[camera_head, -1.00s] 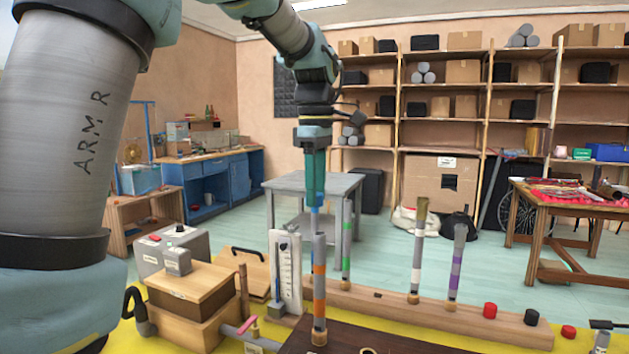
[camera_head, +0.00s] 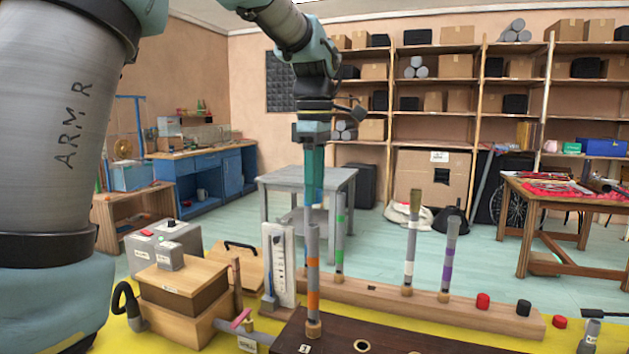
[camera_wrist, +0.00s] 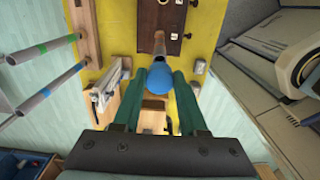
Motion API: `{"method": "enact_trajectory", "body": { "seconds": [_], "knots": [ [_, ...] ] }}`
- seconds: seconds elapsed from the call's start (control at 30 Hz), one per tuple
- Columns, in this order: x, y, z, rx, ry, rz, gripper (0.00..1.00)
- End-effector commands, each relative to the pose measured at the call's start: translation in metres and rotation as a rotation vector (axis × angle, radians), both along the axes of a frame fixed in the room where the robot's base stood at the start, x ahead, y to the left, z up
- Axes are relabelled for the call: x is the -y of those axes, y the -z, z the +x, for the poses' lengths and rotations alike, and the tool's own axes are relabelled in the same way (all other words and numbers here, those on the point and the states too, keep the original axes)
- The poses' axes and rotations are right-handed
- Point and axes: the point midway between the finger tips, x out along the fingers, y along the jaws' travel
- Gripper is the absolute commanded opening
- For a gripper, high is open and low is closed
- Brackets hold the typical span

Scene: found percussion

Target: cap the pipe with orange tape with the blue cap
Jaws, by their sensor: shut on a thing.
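The pipe with orange tape (camera_head: 313,275) is grey and stands upright on a dark wooden board (camera_head: 290,338). My gripper (camera_head: 313,200) is directly above its top in the head view, pointing down. In the wrist view my gripper (camera_wrist: 161,92) has its two teal fingers shut on the rounded blue cap (camera_wrist: 161,77). The cap hides the pipe's top there, and part of the grey pipe (camera_wrist: 159,46) shows just beyond it. The cap is close over the pipe's top. Whether they touch I cannot tell.
Behind stand pipes with green (camera_head: 340,228), white (camera_head: 409,260) and purple tape (camera_head: 448,255) on a wooden rail (camera_head: 375,295). Red (camera_head: 482,301) and black caps (camera_head: 523,307) sit at its right. A white gauge panel (camera_head: 281,265) stands close left of the orange-taped pipe.

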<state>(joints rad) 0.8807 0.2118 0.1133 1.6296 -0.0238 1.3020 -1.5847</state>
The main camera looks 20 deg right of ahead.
Motion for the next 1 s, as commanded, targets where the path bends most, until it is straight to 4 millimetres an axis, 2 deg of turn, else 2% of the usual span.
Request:
{"method": "enact_trajectory", "body": {
  "seconds": [0.03, 0.2, 0.4, 1.0],
  "knots": [
    [0.000, 0.008, 0.000, -0.001, 0.000, 0.001, 0.00],
    [0.000, 0.024, 0.000, 0.000, 0.000, 0.000, 0.00],
    [0.000, 0.035, 0.000, 0.000, 0.000, 0.000, 0.00],
    [0.000, 0.036, 0.000, 0.001, 0.000, -0.001, 0.00]
  ]
}}
